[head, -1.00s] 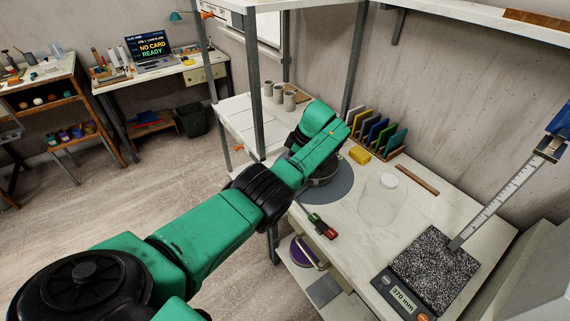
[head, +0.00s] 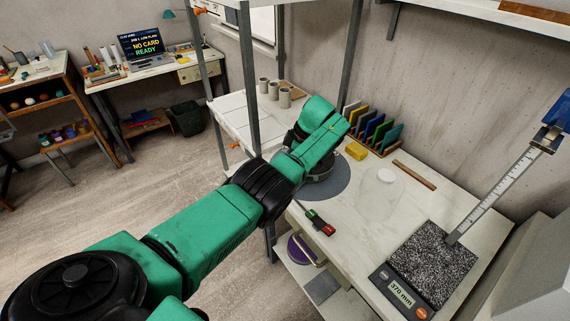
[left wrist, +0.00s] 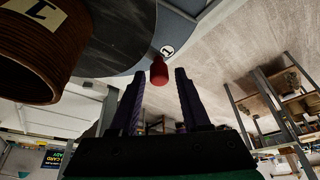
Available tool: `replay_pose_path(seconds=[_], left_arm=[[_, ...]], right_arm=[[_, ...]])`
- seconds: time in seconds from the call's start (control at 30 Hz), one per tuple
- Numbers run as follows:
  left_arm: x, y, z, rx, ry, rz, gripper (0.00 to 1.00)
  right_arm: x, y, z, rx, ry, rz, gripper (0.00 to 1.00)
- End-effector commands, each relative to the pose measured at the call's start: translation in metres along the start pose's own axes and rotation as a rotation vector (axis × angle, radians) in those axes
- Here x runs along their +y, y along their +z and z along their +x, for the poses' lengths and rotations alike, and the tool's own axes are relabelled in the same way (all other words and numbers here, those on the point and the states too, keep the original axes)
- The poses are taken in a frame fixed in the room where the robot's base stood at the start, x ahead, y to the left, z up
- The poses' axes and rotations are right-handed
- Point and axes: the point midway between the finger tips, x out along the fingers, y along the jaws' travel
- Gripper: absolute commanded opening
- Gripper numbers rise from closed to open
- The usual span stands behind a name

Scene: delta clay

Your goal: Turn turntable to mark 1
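The grey turntable disc (head: 346,184) lies on the workbench, partly hidden behind my left arm in the head view. A red knob (left wrist: 159,71) sits at the rim beside a white round label marked 1 (left wrist: 167,50). My left gripper (left wrist: 159,76) is open, its two dark fingers on either side of the knob in the picture. I cannot tell whether they touch it. A brown ridged cylinder with a label (left wrist: 38,35) is at upper left. The right gripper is not in view.
Grey shelf posts (head: 246,80) stand close to my left arm.

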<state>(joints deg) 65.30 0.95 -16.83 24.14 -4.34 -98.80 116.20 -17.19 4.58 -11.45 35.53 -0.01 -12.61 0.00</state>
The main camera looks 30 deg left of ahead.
Motion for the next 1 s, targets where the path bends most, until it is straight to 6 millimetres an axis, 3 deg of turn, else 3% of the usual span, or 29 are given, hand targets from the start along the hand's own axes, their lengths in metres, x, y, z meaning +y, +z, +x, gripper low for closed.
replay_pose_path(seconds=[0.37,0.7,1.0], left_arm=[[0.001,0.000,-0.004,0.000,0.003,0.000,0.59],[0.001,0.002,-0.066,0.000,0.005,0.000,0.59],[0.000,0.000,-0.076,0.001,0.001,0.001,0.59]], right_arm=[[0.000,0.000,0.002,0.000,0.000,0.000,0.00],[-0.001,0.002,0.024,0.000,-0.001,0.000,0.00],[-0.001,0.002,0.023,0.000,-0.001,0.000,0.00]])
